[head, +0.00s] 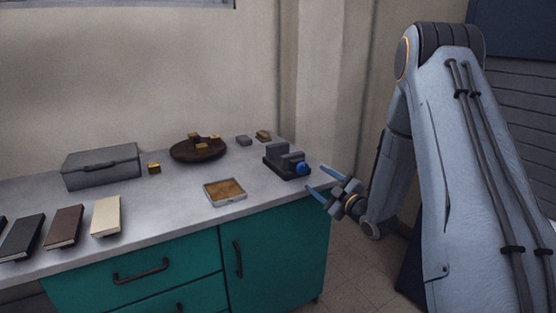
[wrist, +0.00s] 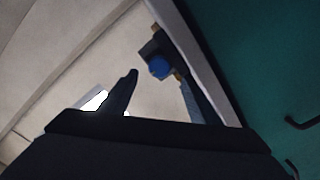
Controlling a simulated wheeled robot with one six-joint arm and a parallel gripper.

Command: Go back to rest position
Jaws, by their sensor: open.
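My gripper (head: 322,183) is open and empty at the right end of the counter, with its two blue fingers pointing left toward the counter's edge. In the wrist view, the gripper (wrist: 162,86) shows its two fingers spread apart with nothing held between them. A dark grey device with a blue knob (head: 302,168) stands on the counter just to the left of the fingers. Its blue knob also shows in the wrist view (wrist: 159,67), beyond the fingertips. My arm rises at the right of the head view.
The grey counter (head: 180,209) has teal cabinets (head: 275,255) below. On it are a grey box (head: 102,166), a shallow tray (head: 225,192), a round brown plate (head: 180,153) with small golden blocks, and several books, one cream (head: 106,216). Open floor (head: 350,270) lies right of the cabinets.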

